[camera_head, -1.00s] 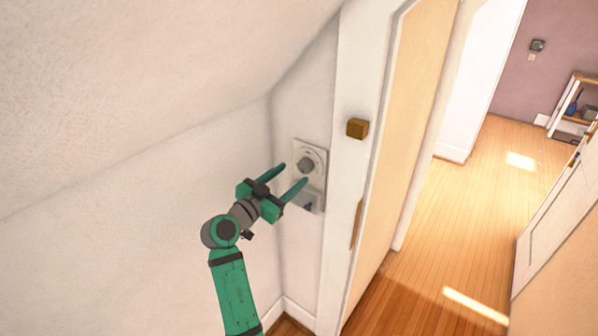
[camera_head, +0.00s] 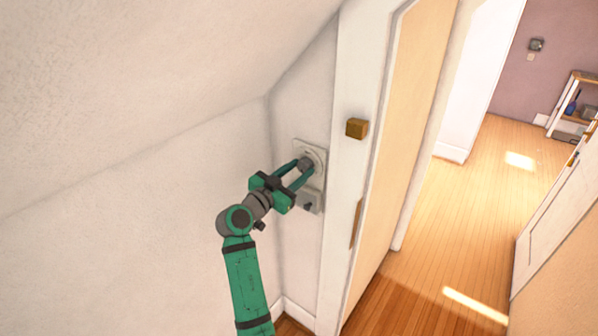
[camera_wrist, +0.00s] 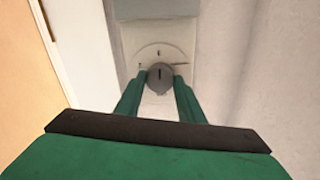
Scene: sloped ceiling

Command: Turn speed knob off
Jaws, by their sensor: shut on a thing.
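The speed knob (camera_head: 306,163) is a grey round dial on a pale wall plate (camera_head: 318,152) beside the door frame. In the wrist view the fingertips of my gripper (camera_wrist: 159,76) sit at the knob's left and right sides. The knob's lower side is partly hidden by the fingers in the head view.
A grey box (camera_head: 308,202) sits on the wall just below the dial plate. The white door frame (camera_head: 350,90) with a wooden block (camera_head: 357,128) stands close on the right. A sloped ceiling (camera_head: 150,80) hangs over the left. Open wooden floor (camera_head: 470,220) lies beyond the doorway.

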